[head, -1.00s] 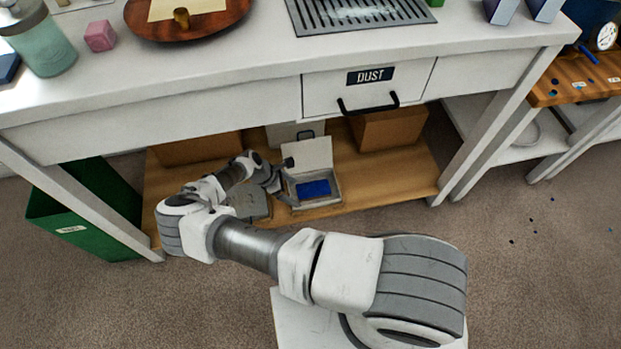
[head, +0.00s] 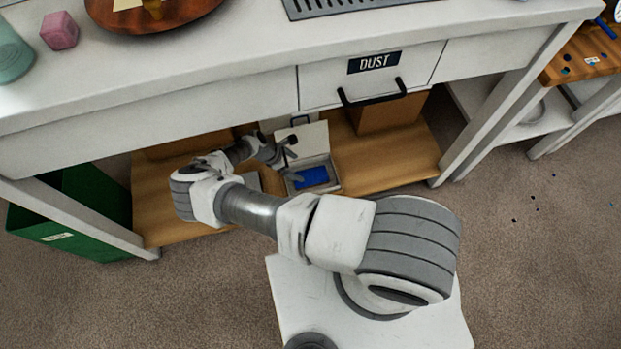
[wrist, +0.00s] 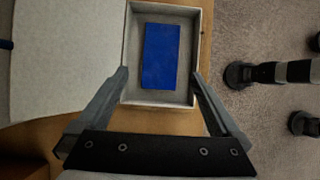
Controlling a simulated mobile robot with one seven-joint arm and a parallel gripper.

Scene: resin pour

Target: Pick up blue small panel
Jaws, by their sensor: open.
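The blue small panel (head: 311,177) lies flat inside an open light-grey box (head: 335,184) on the wooden shelf under the bench. In the wrist view the blue panel (wrist: 160,56) is a plain rectangle on the box floor, with grey floor around it. My gripper (head: 291,157) is at the left side of the box in the head view. In the wrist view my gripper (wrist: 160,78) is open and empty, its fingers spread to either side of the lower part of the box (wrist: 159,103). The height of the fingers over the panel is hard to tell.
The box's lid (wrist: 55,60) stands open beside it. Brown boxes (head: 388,112) stand behind on the shelf (head: 400,165). The bench top and the DUST drawer (head: 370,75) are above my arm. A green bin (head: 85,225) stands at the left.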

